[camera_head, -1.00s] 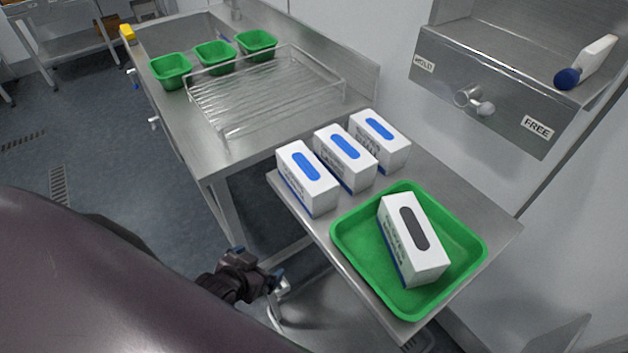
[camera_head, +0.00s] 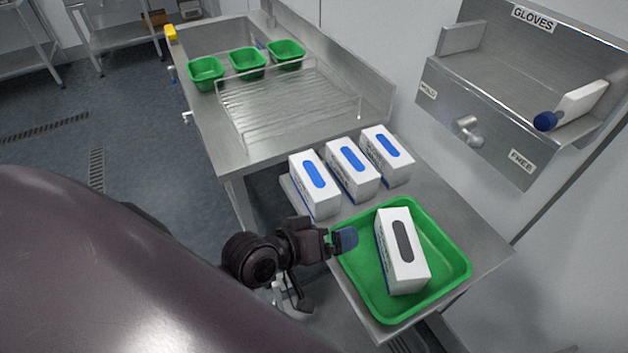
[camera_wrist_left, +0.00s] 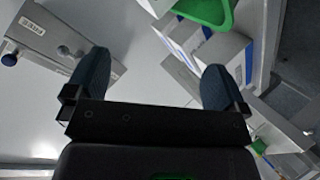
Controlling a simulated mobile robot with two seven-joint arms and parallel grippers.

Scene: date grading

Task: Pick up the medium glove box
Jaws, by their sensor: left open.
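Three white glove boxes with blue openings stand in a row on the steel side table: a left one (camera_head: 315,186), a middle one (camera_head: 352,172) and a right one (camera_head: 386,156). A fourth white box (camera_head: 402,252) with a dark opening lies in a green tray (camera_head: 452,285). Their size print is too small to read, so I cannot tell which is medium. My left gripper (camera_head: 343,241) is open and empty by the tray's left rim, in front of the row. In the left wrist view its fingers (camera_wrist_left: 152,84) are spread, with white boxes (camera_wrist_left: 222,48) at the upper right.
A steel wall holder (camera_head: 495,120) marked GLOVES and FREE hangs at the right; a blue-ended white item (camera_head: 580,103) is in it. A wire rack (camera_head: 290,105) and several green tubs (camera_head: 247,63) are on the far counter. The table's right back is clear.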

